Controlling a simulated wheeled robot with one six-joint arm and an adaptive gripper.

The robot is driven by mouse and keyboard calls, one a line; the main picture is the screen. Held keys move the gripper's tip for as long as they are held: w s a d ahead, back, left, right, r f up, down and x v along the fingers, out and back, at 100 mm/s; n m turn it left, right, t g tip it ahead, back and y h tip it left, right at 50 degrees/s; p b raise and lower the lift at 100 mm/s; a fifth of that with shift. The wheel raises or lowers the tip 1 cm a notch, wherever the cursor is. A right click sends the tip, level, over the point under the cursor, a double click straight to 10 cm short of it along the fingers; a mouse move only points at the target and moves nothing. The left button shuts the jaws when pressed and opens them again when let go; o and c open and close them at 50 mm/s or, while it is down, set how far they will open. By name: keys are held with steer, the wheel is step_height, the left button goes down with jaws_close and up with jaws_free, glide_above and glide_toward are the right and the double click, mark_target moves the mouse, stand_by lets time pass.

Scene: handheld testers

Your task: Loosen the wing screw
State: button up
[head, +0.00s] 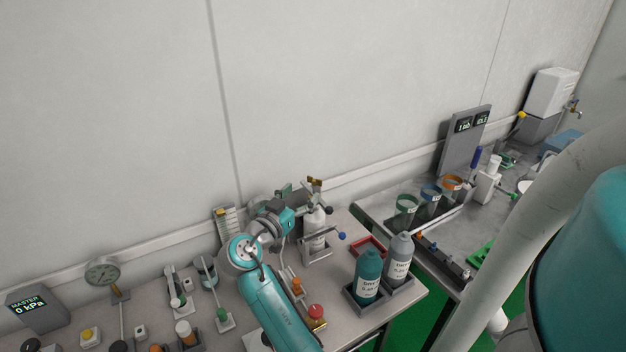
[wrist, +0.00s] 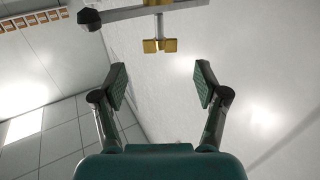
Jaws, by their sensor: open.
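The wing screw (wrist: 160,46) is brass with two flat wings and shows at the top middle of the wrist view, on a grey bar (wrist: 140,12). In the head view a small brass piece (head: 315,182), apparently the same screw, sits high on a stand behind the white bottle. My gripper (wrist: 160,84) is open, its two green-padded fingers wide apart with nothing between them. The screw appears beyond the fingertips, roughly centred between them, and apart from them. In the head view my gripper (head: 289,194) is small and partly hidden by my arm.
A dark knob (wrist: 88,18) ends the bar at the left. The white bottle (head: 315,232) stands below the brass piece. A teal bottle (head: 367,276) and a grey bottle (head: 399,258) stand to the right. A pressure gauge (head: 102,270) is at the left; the wall (head: 120,120) is close behind.

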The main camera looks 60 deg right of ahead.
mark_target(314, 182)
steer(key=d, duration=0.7)
steer(key=shift+s+d, duration=0.1)
steer(key=shift+d, duration=0.2)
steer(key=c, duration=1.2)
